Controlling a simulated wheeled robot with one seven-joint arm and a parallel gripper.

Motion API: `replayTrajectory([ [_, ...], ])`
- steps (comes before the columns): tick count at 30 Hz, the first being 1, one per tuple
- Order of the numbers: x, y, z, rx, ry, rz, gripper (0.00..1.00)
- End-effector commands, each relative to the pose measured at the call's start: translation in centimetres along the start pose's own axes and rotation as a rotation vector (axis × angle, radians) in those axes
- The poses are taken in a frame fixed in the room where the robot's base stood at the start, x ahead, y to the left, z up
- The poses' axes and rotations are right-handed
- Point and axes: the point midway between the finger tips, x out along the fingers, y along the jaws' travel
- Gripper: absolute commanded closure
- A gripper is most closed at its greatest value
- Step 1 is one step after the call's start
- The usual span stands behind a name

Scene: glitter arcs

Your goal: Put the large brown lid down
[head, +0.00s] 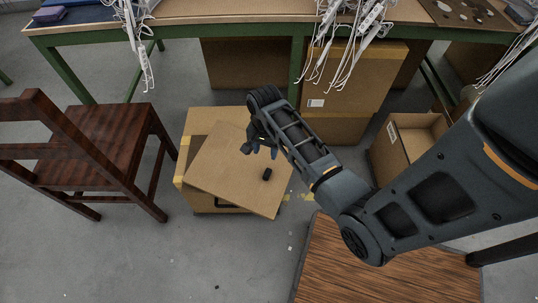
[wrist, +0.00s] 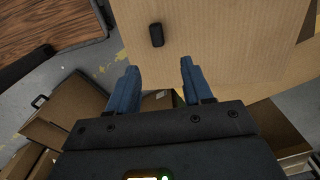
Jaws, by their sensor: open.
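The large brown lid (head: 233,168) is a flat cardboard-coloured panel with a small black knob (head: 266,174). It lies askew on top of a cardboard box (head: 196,128), turned so its edges do not line up with the box. My gripper (head: 260,148) is over the lid, near the knob. In the wrist view the lid (wrist: 215,40) fills the upper right, with the knob (wrist: 157,35) ahead of the fingertips. My gripper (wrist: 158,72) is open, its two blue fingers apart with nothing between them. Part of the box is hidden under the lid.
A dark wooden chair (head: 95,140) stands left of the box. A wood-topped table (head: 380,262) is at the front right. Cardboard boxes (head: 348,82) sit under the green-framed workbench (head: 215,22), with white cables hanging down. An open box (head: 412,132) stands right. Grey floor is clear at the front left.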

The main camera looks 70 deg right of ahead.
Motion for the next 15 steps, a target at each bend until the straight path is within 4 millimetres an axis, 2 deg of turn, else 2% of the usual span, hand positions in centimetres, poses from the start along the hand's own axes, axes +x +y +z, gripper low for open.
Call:
replayTrajectory([
  [5, -0.1, 0.1, 0.2, -0.009, 0.004, -0.004, 0.5],
  [8, 0.5, 0.7, 1.4, -0.059, 0.029, -0.029, 0.5],
  [12, 1.4, 2.4, 4.6, -0.221, 0.113, -0.118, 0.5],
  [15, 1.2, 3.9, 7.3, -0.371, 0.195, -0.206, 0.5],
])
